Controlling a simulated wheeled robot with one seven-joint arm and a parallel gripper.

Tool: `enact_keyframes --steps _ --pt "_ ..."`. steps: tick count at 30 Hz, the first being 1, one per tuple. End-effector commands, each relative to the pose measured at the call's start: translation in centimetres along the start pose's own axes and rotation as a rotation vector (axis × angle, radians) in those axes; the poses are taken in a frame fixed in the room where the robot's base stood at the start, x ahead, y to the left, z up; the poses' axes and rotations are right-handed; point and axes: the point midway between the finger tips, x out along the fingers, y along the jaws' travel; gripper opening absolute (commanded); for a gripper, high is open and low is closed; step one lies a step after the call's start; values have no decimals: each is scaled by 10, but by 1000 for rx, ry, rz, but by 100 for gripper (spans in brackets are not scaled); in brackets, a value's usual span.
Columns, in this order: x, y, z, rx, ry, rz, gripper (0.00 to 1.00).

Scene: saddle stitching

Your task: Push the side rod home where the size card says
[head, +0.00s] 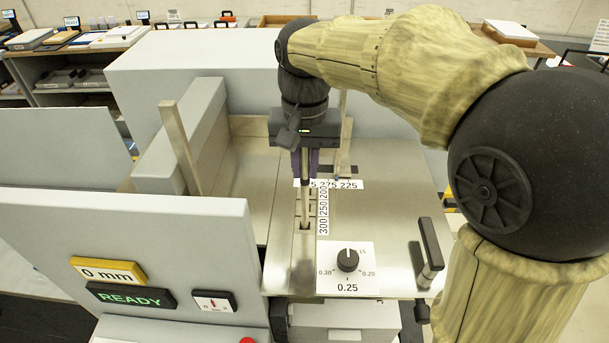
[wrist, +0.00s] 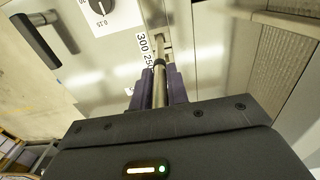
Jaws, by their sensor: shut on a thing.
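My gripper (head: 304,164) points down over the metal deck of the stitching machine, its purple fingers closed on the upright side rod (head: 305,205). The rod's lower end is at a slot beside the vertical scale (head: 323,212), which reads 300, 250, 200. In the wrist view the rod (wrist: 160,85) stands between the purple fingers, with the scale (wrist: 145,52) next to it. A horizontal scale (head: 348,184) showing 275 and 225 is partly hidden behind the gripper. I cannot make out the size card or how deep the rod sits.
A dial (head: 347,261) marked 0.25 and a black lever handle (head: 430,244) are on the deck in front. The front panel has a yellow 0 mm display (head: 108,271) and a green READY display (head: 131,296).

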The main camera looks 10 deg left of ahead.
Motion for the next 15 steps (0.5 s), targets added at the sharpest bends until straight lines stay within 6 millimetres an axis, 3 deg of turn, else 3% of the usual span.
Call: enact_keyframes --steps 9,15 --pt "-57 -1 -1 -1 5 -2 0" --pt "-75 0 0 -1 2 -1 0"
